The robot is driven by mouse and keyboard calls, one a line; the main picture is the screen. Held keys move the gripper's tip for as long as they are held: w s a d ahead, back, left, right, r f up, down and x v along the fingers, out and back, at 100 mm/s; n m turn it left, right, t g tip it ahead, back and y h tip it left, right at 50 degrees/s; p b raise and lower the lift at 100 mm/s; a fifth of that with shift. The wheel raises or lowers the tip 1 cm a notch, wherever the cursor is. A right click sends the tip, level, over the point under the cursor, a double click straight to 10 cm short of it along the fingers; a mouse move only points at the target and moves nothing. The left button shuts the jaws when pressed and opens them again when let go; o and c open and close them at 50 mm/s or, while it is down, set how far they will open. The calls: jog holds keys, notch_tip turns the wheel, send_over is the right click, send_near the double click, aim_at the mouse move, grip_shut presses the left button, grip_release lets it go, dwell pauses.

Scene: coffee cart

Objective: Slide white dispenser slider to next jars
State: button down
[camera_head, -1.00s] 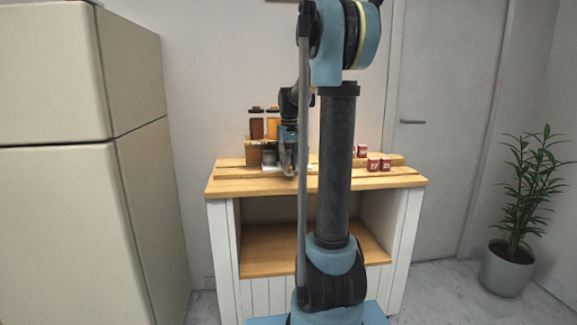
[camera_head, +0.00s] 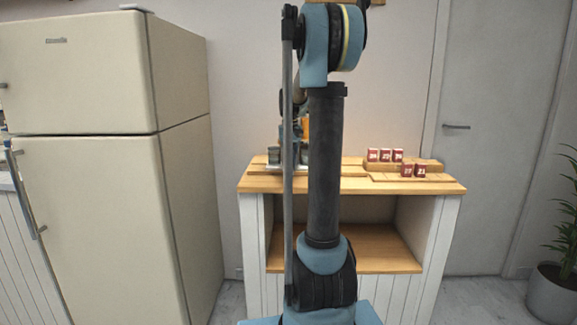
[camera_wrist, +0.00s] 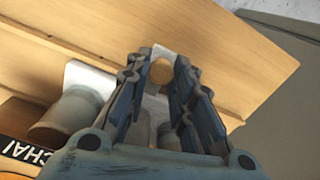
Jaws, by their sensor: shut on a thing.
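The white dispenser slider (camera_wrist: 90,78) shows in the wrist view as pale plate parts beside and between my fingers. My gripper (camera_wrist: 160,72) is shut on it, with a round tan part showing between the fingertips. A grey jar (camera_wrist: 66,113) stands on the white plate left of my fingers. In the head view a dark grey jar (camera_head: 274,156) stands at the left of the cart top. My arm hides most of the dispenser and the gripper there; an orange container (camera_head: 306,127) shows just behind the arm.
The wooden cart top (camera_head: 345,186) has several small red boxes (camera_head: 385,155) on its right side. A sign reading CHAI (camera_wrist: 20,148) is at the lower left in the wrist view. A fridge (camera_head: 115,200) stands left of the cart and a plant (camera_head: 567,205) at the right.

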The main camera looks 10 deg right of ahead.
jog(key=c, duration=1.4)
grip_release()
jog(key=shift+o, duration=0.2)
notch_tip(320, 180, up, 12)
jog(key=s+a+f, duration=0.1)
jog(key=s+f, duration=0.3)
jog(key=s, duration=0.3)
jog(key=s+a+f+t, duration=0.1)
jog(key=s+f, duration=0.2)
jog(key=s, duration=0.4)
jog(key=s+a+f, duration=0.1)
jog(key=s+f, duration=0.3)
jog(key=s, duration=0.3)
jog(key=s+a+f+t, duration=0.1)
jog(key=s+f, duration=1.4)
jog(key=f, duration=0.2)
jog(key=shift+s+a, duration=0.2)
jog(key=shift+s, duration=0.05)
